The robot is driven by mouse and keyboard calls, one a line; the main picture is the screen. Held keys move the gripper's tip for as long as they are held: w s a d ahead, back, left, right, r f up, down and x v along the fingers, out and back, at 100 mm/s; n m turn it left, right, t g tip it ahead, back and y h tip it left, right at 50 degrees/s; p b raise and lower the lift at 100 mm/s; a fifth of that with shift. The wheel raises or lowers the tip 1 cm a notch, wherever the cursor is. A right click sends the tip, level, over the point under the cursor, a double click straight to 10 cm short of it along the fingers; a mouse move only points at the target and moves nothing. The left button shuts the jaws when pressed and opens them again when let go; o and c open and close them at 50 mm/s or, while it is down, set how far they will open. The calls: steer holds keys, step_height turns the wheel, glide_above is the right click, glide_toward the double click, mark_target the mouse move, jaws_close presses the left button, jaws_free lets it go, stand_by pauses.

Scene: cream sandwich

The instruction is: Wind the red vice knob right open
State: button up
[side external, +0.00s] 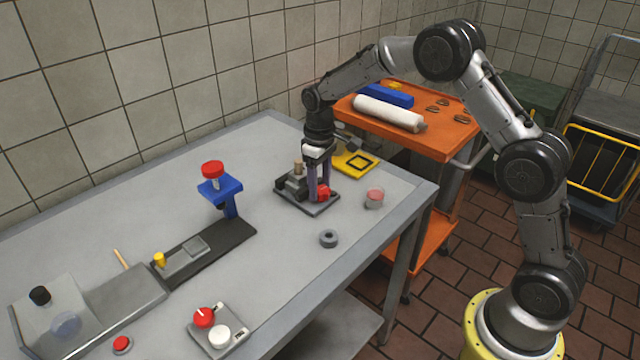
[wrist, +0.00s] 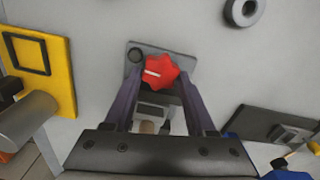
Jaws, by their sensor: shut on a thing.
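The red vice knob (side external: 323,192) sits on the front of a small dark vice (side external: 293,186) on a grey base plate at the far right part of the table. In the wrist view the knob (wrist: 161,72) is star-shaped with a white mark pointing left. My gripper (side external: 318,193) reaches down from above, with one finger on each side of the knob. In the wrist view my gripper (wrist: 155,85) is shut on the knob. The vice body is partly hidden behind the fingers, and how far its jaws stand apart cannot be told.
A blue press with a red top (side external: 220,188) stands to the left.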

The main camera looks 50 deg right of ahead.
mark_target(320, 189)
steer(key=shift+n, duration=0.6)
steer(key=o, duration=1.4)
steer(key=shift+c, duration=0.2)
step_height(320, 189, up, 14)
